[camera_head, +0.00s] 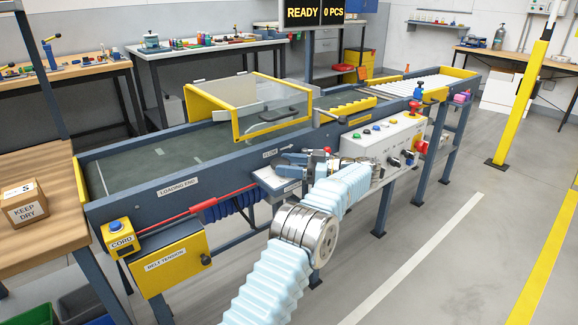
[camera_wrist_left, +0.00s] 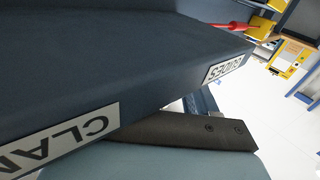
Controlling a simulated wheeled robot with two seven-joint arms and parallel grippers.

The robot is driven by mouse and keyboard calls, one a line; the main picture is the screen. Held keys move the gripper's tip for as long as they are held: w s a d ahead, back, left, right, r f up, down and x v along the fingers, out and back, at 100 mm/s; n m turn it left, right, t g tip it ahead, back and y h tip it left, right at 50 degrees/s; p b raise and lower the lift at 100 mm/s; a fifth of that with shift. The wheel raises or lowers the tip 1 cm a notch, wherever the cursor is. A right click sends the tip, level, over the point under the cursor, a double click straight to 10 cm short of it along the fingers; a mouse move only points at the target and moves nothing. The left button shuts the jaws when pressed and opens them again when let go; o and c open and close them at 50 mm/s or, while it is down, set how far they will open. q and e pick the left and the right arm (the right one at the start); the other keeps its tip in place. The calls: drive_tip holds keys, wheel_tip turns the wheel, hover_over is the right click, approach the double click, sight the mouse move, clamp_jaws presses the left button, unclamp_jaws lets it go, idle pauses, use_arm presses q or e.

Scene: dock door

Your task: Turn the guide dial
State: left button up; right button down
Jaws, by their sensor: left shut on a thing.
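My left gripper (camera_head: 306,161) reaches over the small blue shelf (camera_head: 272,181) on the front of the conveyor, left of the white control box. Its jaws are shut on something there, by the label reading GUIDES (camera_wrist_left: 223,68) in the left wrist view. The guide dial itself is hidden by the jaws and the shelf, so its pointer and angle cannot be read. In the left wrist view, a dark finger (camera_wrist_left: 185,130) lies close against the blue panel (camera_wrist_left: 110,60), beside a second label beginning CLAM (camera_wrist_left: 60,141). My right gripper is out of view.
The control box (camera_head: 385,140) with several buttons and a red stop knob stands right of my gripper. A red pull handle (camera_head: 205,205) lies left. The floor in front is open.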

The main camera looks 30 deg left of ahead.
use_arm(q)
drive_tip(key=shift+a+r+n+g+h, duration=0.15)
drive_tip(key=shift+n+g+h, duration=0.15)
drive_tip(key=shift+n+g, duration=0.35)
drive_tip(key=o, duration=1)
drive_tip(key=shift+o, duration=0.2)
